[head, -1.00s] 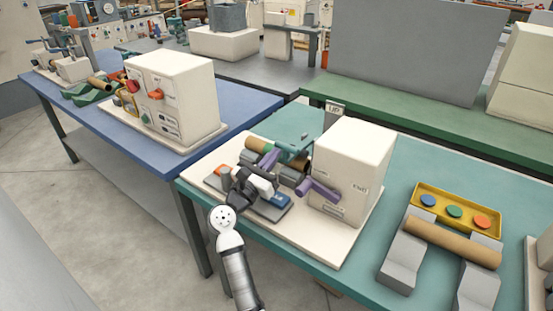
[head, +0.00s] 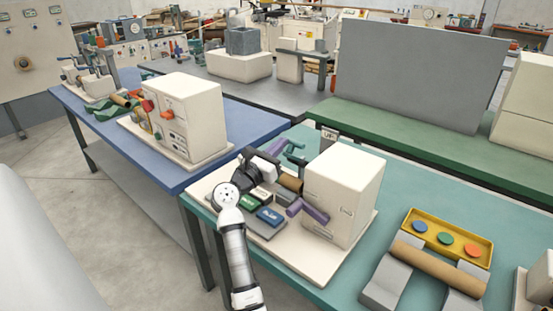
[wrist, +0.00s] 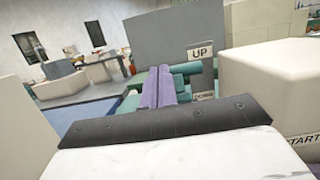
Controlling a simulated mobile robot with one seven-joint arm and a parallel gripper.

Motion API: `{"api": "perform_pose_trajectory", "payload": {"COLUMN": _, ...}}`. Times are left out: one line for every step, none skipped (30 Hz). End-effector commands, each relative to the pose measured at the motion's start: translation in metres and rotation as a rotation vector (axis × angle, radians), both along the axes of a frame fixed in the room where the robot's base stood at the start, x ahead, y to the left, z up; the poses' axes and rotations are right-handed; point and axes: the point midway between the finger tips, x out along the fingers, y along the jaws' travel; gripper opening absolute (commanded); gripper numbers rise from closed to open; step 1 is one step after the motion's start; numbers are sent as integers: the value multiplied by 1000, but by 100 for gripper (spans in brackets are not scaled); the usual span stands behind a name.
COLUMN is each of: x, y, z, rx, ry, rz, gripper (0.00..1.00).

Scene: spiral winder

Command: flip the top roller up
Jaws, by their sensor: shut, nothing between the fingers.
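The white winder box (head: 345,195) stands on a pale base on the teal table. The teal top roller (head: 293,148) shows behind my gripper, below and left of the UP sign (head: 329,136). In the wrist view, the roller (wrist: 187,69) lies just right of my fingertips and below the UP sign (wrist: 200,53). My gripper (head: 280,146) has its purple fingers shut and empty beside the roller; they also show in the wrist view (wrist: 160,86). The fingers look close to the roller, but I cannot tell if they touch. The hand hides part of the roller mechanism.
A purple lever (head: 308,210) sticks out from the box. A brown core (head: 290,183) lies below the roller, and green and blue blocks (head: 268,216) sit in front. A yellow tray (head: 440,237) and another brown core (head: 438,263) are on the right. The blue table (head: 235,120) is left.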

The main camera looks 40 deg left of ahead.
Motion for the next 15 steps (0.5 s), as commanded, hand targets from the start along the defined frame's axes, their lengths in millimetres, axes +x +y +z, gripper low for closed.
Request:
{"api": "perform_pose_trajectory", "payload": {"x": 6, "y": 0, "z": 8, "rx": 3, "ry": -1, "rz": -1, "gripper": 0}}
{"api": "perform_pose_trajectory", "payload": {"x": 10, "y": -1, "z": 11, "rx": 2, "ry": 0, "rz": -1, "gripper": 0}}
{"api": "perform_pose_trajectory", "payload": {"x": 14, "y": 0, "z": 15, "rx": 3, "ry": 0, "rz": 0, "gripper": 0}}
{"api": "perform_pose_trajectory", "payload": {"x": 18, "y": -1, "z": 18, "rx": 3, "ry": 0, "rz": 0, "gripper": 0}}
{"api": "perform_pose_trajectory", "payload": {"x": 22, "y": -1, "z": 21, "rx": 2, "ry": 0, "rz": -1, "gripper": 0}}
{"api": "perform_pose_trajectory", "payload": {"x": 27, "y": -1, "z": 24, "rx": 2, "ry": 1, "rz": 0, "gripper": 0}}
{"api": "perform_pose_trajectory", "payload": {"x": 31, "y": -1, "z": 27, "rx": 2, "ry": 1, "rz": 0, "gripper": 0}}
{"api": "perform_pose_trajectory", "payload": {"x": 35, "y": -1, "z": 29, "rx": 2, "ry": 1, "rz": 0, "gripper": 0}}
{"api": "perform_pose_trajectory", "payload": {"x": 39, "y": -2, "z": 32, "rx": 2, "ry": 1, "rz": 0, "gripper": 0}}
{"api": "perform_pose_trajectory", "payload": {"x": 42, "y": -1, "z": 33, "rx": 2, "ry": 1, "rz": 0, "gripper": 0}}
{"api": "perform_pose_trajectory", "payload": {"x": 43, "y": -1, "z": 33, "rx": 1, "ry": 1, "rz": 0, "gripper": 0}}
{"api": "perform_pose_trajectory", "payload": {"x": 44, "y": -1, "z": 33, "rx": 1, "ry": 1, "rz": 1, "gripper": 0}}
{"api": "perform_pose_trajectory", "payload": {"x": 44, "y": -1, "z": 33, "rx": 0, "ry": 1, "rz": 1, "gripper": 0}}
{"api": "perform_pose_trajectory", "payload": {"x": 44, "y": -1, "z": 33, "rx": 0, "ry": 1, "rz": 1, "gripper": 0}}
{"api": "perform_pose_trajectory", "payload": {"x": 44, "y": -1, "z": 33, "rx": 0, "ry": 0, "rz": 1, "gripper": 0}}
